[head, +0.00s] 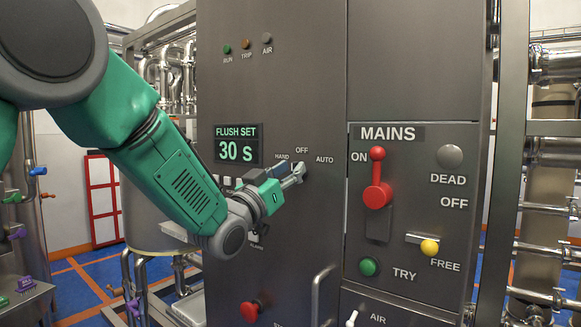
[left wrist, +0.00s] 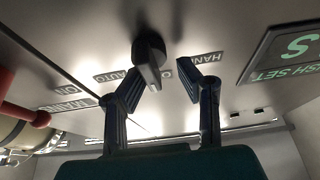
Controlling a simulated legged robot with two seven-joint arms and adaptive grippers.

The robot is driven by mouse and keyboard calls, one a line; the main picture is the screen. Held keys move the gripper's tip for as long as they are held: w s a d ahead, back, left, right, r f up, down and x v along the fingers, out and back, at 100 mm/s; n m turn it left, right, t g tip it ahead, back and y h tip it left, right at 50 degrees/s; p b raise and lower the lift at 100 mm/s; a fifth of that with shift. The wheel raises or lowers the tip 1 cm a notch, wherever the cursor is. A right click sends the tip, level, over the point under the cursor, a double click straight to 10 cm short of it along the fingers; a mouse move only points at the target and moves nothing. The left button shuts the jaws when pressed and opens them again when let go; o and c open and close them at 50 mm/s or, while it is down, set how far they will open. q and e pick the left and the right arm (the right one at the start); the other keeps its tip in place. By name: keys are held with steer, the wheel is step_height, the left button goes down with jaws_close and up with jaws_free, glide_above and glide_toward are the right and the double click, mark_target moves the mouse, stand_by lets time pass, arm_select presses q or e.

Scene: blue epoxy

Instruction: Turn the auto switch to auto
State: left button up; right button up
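The auto switch is a dark selector knob with a raised bar on the grey cabinet front. My left gripper (head: 292,172) is at the knob. Its two fingers (left wrist: 158,75) are spread, one on each side of the knob's bar; contact is not clear.
The FLUSH SET display (head: 236,146) is left of the switch. To the right is the MAINS panel with a red handle (head: 377,185), a yellow-knobbed lever (head: 429,247) and a green button (head: 368,266). A red knob (head: 250,311) and a door handle (head: 322,295) are below.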

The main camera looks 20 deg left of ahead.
arm_select(q)
steer(key=shift+w+d+r, duration=0.15)
steer(key=shift+d+r, duration=0.1)
steer(key=shift+d, duration=0.45)
steer(key=shift+w+d+f, duration=0.15)
steer(key=shift+w, duration=0.05)
steer(key=shift+a, duration=0.35)
jaws_close()
steer(key=shift+a, duration=0.15)
arm_select(e)
steer(key=shift+d, duration=0.2)
arm_select(q)
steer(key=shift+f, duration=0.1)
arm_select(e)
steer(key=shift+d+f, duration=0.1)
steer(key=shift+f, duration=0.1)
